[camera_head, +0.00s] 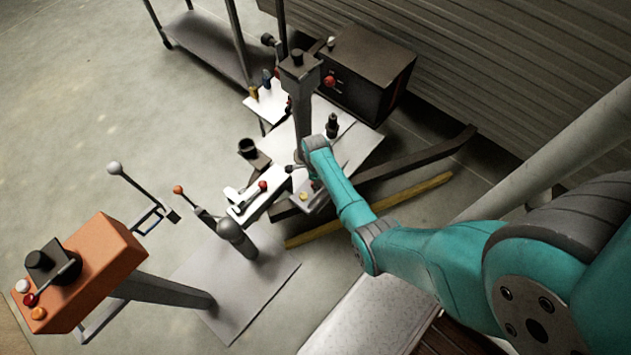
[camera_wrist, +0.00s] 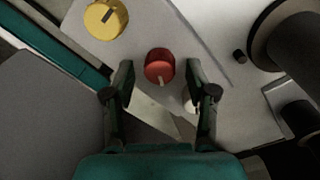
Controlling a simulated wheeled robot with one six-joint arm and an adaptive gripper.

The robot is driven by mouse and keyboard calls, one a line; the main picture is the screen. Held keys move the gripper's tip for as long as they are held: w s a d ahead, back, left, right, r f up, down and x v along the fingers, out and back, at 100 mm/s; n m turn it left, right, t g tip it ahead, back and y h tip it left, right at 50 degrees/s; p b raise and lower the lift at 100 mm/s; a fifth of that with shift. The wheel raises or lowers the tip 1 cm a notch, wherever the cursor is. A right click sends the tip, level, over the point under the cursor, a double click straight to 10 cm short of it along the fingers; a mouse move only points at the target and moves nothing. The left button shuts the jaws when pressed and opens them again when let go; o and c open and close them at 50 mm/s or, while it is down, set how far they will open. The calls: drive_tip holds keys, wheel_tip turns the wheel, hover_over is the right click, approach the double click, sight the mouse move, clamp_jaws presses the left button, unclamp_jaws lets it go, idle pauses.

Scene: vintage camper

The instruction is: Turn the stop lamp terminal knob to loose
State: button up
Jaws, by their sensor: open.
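In the wrist view, a round red knob (camera_wrist: 159,64) with a pale pointer mark stands on a light plate (camera_wrist: 190,30). The mark points down in the picture. A yellow knob (camera_wrist: 105,19) with a dark slot or bar lies to its upper left. I see no readable label, so I cannot tell which is the stop lamp terminal knob. My gripper (camera_wrist: 159,76) is open, with one finger on each side of the red knob and a visible gap on both sides. Contact is not visible. In the head view, my arm's end reaches the bench, and the gripper is too small to make out.
Dark cylindrical parts (camera_wrist: 297,48) stand to the right in the wrist view. In the head view, a dark box (camera_head: 365,75) with a red knob stands behind the bench, a post (camera_head: 301,95) rises beside my arm, and an orange control box (camera_head: 98,270) stands front left.

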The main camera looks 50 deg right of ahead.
drive_tip(key=shift+f, duration=0.1)
clamp_jaws()
idle(0.4)
drive_tip(key=n, duration=0.7)
drive_tip(key=shift+w+n, duration=0.1)
drive_tip(key=shift+n, duration=0.2)
drive_tip(key=n, duration=0.3)
drive_tip(key=shift+n, duration=0.3)
drive_tip(key=shift+w+n, duration=0.1)
drive_tip(key=shift+n, duration=1.7)
